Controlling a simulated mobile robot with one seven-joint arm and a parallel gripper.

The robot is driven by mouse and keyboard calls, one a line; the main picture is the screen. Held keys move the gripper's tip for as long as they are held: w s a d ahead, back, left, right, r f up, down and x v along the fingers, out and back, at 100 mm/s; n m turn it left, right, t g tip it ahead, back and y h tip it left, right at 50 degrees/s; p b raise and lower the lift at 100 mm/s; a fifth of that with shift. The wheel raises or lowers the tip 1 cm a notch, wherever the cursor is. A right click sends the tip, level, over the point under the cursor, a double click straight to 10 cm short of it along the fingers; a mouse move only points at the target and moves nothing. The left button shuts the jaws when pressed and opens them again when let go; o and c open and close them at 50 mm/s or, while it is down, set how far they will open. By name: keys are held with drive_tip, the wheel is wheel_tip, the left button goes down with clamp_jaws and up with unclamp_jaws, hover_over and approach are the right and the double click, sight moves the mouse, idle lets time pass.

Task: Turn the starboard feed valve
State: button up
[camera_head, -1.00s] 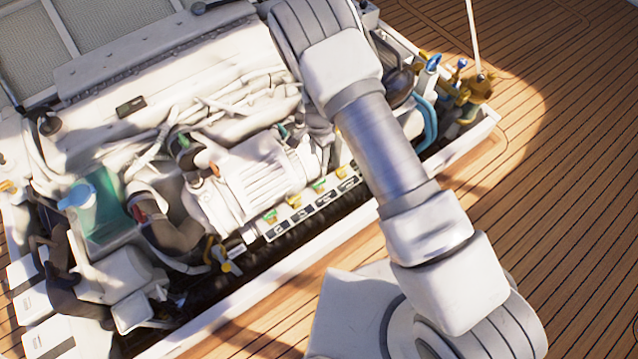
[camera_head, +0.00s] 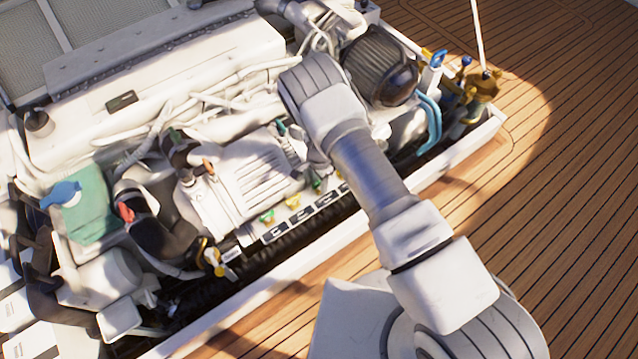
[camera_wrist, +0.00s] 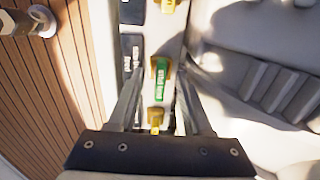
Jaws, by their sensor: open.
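A row of small valves with green and yellow handles runs along the engine's front, above dark label plates (camera_head: 300,220). In the wrist view, a green-handled valve (camera_wrist: 161,82) with small lettering lies between my gripper's (camera_wrist: 160,72) two fingers, which are open on either side of it. I cannot tell whether either finger touches it. A yellow valve handle (camera_wrist: 155,118) sits nearer the palm, and another yellow one (camera_wrist: 168,5) is at the top edge. The label text is too blurred to say which is the starboard feed valve. My arm hides the gripper in the head view.
The white hatch rim (camera_head: 265,280) runs along the row, with wood deck (camera_head: 540,200) outside it. The ribbed grey-white engine block (camera_head: 240,185) rises close beside the valves. A black round housing (camera_head: 385,65) and blue hoses (camera_head: 430,125) lie to the right.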

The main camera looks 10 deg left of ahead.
drive_tip(key=shift+f, duration=0.15)
drive_tip(key=shift+c, duration=0.3)
clamp_jaws()
drive_tip(key=shift+n, duration=0.4)
drive_tip(key=n, duration=0.8)
drive_tip(key=shift+n, duration=0.3)
drive_tip(key=n, duration=0.8)
drive_tip(key=shift+n, duration=0.5)
